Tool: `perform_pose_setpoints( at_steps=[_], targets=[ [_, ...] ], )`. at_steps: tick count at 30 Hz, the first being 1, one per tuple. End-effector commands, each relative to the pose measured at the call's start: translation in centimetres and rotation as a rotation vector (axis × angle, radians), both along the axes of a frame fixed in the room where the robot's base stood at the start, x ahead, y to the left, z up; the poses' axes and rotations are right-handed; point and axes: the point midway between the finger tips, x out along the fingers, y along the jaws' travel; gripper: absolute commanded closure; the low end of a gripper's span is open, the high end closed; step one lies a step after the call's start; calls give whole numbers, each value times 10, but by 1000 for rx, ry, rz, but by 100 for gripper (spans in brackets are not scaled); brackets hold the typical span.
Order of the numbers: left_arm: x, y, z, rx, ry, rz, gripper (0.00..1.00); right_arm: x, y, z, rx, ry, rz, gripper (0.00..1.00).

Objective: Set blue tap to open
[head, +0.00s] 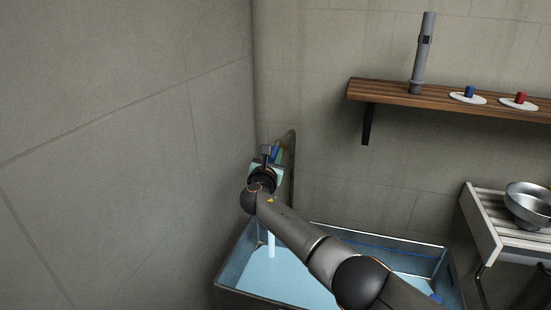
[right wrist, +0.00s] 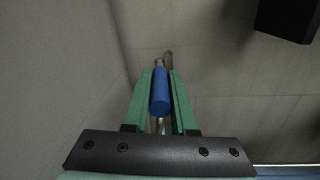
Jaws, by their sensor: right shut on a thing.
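The blue tap's handle (right wrist: 159,95) lies between the two green fingers of my right gripper (right wrist: 158,100) in the right wrist view. The gripper is shut on it. In the head view, my right gripper (head: 270,158) is at the wall corner above the tank, and a bit of the blue handle (head: 275,152) shows there. A grey curved pipe (head: 291,150) rises beside it. A pale vertical streak (head: 271,245), which looks like running water, drops below the gripper into the tank. My right wrist hides most of the tap body. My left gripper is not in view.
The blue-lined tank (head: 235,275) holds pale blue water beneath my right arm. A wooden shelf (head: 385,93) carries a grey upright tube (head: 422,55) and two white discs with blue and red knobs. A metal bowl (head: 528,205) stands on a slatted rack at right.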

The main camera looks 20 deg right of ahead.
Motion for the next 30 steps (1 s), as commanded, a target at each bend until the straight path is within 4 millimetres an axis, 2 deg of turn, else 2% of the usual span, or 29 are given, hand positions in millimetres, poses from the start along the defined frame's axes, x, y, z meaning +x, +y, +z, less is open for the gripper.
perform_pose_setpoints(
  at_steps=[15, 16, 21, 24, 30],
  targets=[
    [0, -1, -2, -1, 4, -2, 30, 0, 1, 0, 0, 1, -14, 100],
    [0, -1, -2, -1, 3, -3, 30, 0, 1, 0, 0, 1, -14, 74],
    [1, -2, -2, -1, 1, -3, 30, 0, 1, 0, 0, 1, -14, 55],
    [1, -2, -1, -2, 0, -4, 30, 0, 0, 0, 1, -1, -14, 45],
    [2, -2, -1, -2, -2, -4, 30, 0, 0, 0, 1, 0, -15, 45]
  ],
)
